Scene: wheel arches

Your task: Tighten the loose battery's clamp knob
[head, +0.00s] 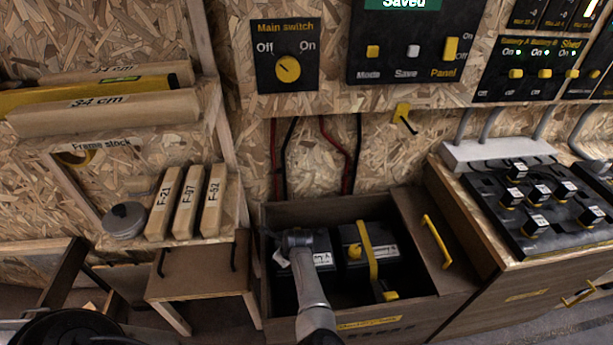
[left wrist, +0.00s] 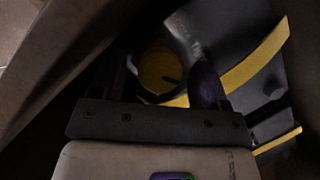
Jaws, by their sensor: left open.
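In the head view an open wooden battery box (head: 290,209) holds two dark batteries side by side. The left battery (head: 318,262), its label partly hidden, lies behind my left arm. The right battery (head: 348,236) has a yellow strap (head: 367,243) over it and a yellow knob (head: 390,296) at its front. My left gripper (left wrist: 160,82) is down at the left battery, its fingers hidden in the head view. In the left wrist view its open fingers stand either side of a round yellow clamp knob (left wrist: 158,68); I cannot tell whether they touch it. A yellow strap (left wrist: 255,60) runs beside it.
The box walls stand close around my left gripper. A lid panel with a yellow handle (head: 437,241) is at the box's right. A small wooden stand (head: 200,270) is at its left. A bench with a black knob panel (head: 540,200) stands further right.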

